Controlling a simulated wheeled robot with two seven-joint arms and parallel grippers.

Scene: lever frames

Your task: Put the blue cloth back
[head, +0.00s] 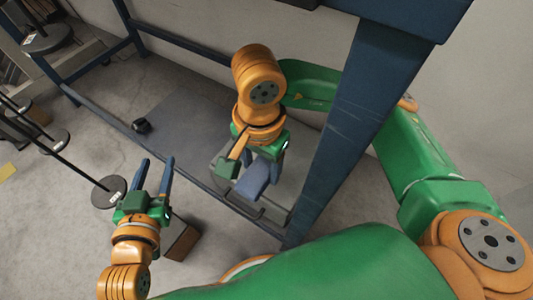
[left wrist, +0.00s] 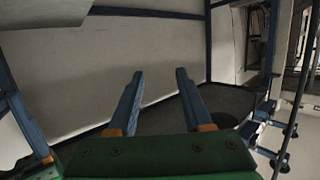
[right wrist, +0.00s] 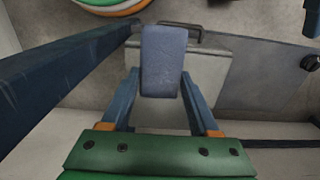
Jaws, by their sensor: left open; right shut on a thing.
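The blue cloth (right wrist: 163,62) is a flat blue-grey piece between the fingers of my right gripper (right wrist: 161,88) in the right wrist view. In the head view the cloth (head: 254,180) hangs below my right gripper (head: 262,160), which is shut on it. A grey box-like thing with a dark handle (right wrist: 203,75) lies beneath the cloth; I cannot tell whether they touch. My left gripper (head: 155,177) is open and empty, off to the left over the floor, with its fingers (left wrist: 155,100) apart in its wrist view.
A blue metal frame (head: 372,90) has a thick upright close to my right arm and a low rail. A grey panel (head: 185,125) lies inside it, with a small black object (head: 141,126). Weight plates on bars (head: 108,191) stand at left. A brown block (head: 181,241) is near my left gripper.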

